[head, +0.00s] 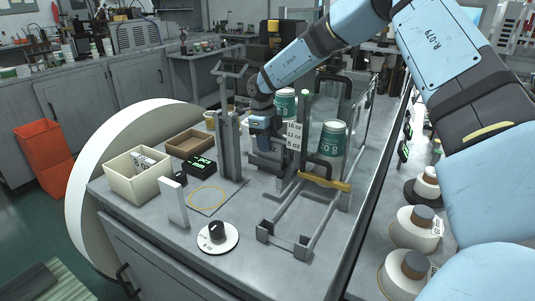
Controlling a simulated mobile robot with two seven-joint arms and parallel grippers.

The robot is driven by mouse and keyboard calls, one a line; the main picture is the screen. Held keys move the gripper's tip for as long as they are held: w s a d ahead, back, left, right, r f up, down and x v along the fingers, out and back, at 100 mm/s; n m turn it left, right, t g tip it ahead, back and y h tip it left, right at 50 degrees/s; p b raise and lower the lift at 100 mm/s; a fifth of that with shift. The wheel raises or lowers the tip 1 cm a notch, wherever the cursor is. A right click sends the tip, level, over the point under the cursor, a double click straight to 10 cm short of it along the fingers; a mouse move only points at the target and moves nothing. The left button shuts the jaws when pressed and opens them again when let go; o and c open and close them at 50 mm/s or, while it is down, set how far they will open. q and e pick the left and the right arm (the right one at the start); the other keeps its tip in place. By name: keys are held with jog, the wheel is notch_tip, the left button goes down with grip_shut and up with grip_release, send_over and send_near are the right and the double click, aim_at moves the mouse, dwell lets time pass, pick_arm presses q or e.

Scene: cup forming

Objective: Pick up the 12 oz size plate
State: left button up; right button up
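Several round white plates with knobs are in view. One with a black knob (217,238) lies alone on the near part of the bench; its small print is too small to read. I cannot read which is the 12 oz plate. My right gripper (268,168) points down amid the grey frame at the bench's middle, away from all these plates. Its fingers are hard to make out. My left gripper is out of view.
Green-and-white cups (331,140) stand in the metal frame, with a yellow-handled bar (324,182) in front. A cream bin (139,180), a brown tray (190,143), a black display (199,164) and an upright white block (174,203) occupy the left. Bare bench surrounds the black-knobbed plate.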

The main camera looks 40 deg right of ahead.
dwell(0.3)
grip_shut()
jog(key=shift+r, duration=0.1)
